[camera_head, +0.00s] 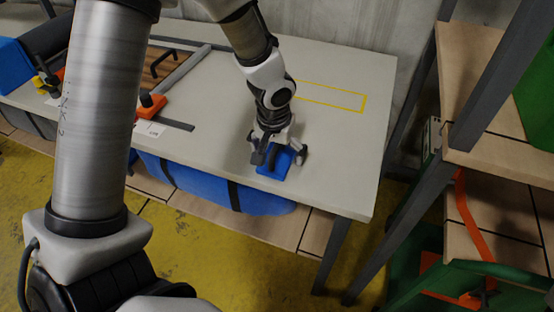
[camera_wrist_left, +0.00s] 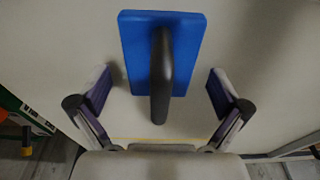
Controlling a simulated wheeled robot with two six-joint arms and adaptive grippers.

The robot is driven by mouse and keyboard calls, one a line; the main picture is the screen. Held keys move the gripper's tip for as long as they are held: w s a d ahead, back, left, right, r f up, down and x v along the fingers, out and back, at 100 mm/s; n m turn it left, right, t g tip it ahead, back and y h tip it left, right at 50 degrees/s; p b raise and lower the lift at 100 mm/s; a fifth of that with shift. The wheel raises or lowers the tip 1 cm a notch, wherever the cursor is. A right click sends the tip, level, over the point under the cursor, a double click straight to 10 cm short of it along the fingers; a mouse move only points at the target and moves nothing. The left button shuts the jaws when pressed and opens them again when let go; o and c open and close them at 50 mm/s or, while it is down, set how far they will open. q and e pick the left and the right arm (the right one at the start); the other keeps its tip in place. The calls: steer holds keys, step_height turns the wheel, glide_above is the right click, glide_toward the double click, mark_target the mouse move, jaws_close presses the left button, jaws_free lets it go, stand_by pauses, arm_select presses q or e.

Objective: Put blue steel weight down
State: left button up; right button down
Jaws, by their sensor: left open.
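The blue steel weight (camera_head: 275,163) rests on the light grey tabletop (camera_head: 335,135), near the front edge. My left gripper (camera_head: 279,153) is above it, pointing down, and partly covers it in the head view. In the left wrist view the weight (camera_wrist_left: 141,55) is a blue block with a dark curved handle (camera_wrist_left: 162,75). My left gripper's fingers (camera_wrist_left: 158,95) are spread on either side of the handle, with a gap on both sides. The right gripper is not seen.
A yellow rectangle outline (camera_head: 333,96) is marked on the tabletop behind the weight. An orange-based clamp (camera_head: 150,107) and grey rails lie to the left. A blue rolled bundle (camera_head: 215,185) sits below the table. A wooden shelf rack (camera_head: 500,150) stands at right.

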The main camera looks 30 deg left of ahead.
arm_select(q)
steer(key=c, duration=1.9)
